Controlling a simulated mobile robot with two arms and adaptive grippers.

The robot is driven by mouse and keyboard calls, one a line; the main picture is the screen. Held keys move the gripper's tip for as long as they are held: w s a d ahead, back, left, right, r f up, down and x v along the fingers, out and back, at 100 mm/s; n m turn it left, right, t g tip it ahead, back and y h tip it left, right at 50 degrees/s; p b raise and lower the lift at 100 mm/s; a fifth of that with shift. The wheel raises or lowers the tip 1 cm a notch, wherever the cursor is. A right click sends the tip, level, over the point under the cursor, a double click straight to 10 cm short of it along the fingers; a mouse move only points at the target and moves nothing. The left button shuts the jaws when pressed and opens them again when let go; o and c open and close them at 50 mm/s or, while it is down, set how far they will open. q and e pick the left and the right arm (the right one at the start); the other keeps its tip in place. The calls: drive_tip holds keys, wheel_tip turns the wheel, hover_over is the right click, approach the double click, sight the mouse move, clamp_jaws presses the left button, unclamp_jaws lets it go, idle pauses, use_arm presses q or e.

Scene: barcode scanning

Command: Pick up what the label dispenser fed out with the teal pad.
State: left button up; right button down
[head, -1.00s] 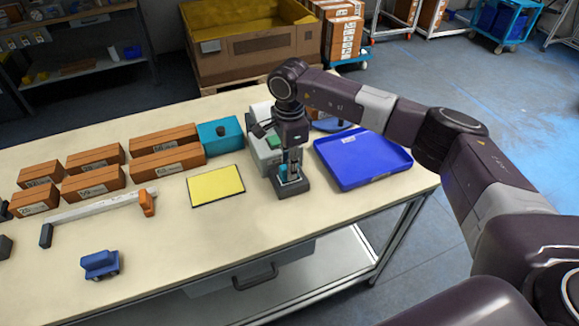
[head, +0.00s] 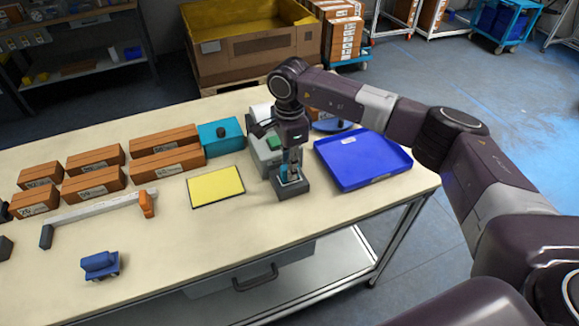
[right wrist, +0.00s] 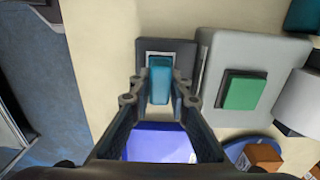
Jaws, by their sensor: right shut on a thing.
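The label dispenser (head: 268,160) is a grey box with a green button (right wrist: 240,91) and a white roll (right wrist: 303,104). A dark plate (head: 297,190) sits at its front, with a whitish label edge (right wrist: 149,57) showing beside the teal pad (right wrist: 160,80). My right gripper (head: 291,170) points down over this plate, shut on the teal pad. The pad is at or just above the plate; I cannot tell whether it touches the label, which it mostly hides. My left gripper is not in view.
A blue tray (head: 361,160) lies to the right, a yellow mat (head: 215,187) to the left. Brown boxes (head: 95,181), a teal box (head: 221,137), a white bar with an orange end (head: 100,207) and a small blue object (head: 100,265) stand farther left. The table's front middle is clear.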

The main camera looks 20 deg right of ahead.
drive_tip(key=shift+r+p, duration=1.35)
drive_tip(key=shift+r, duration=1.9)
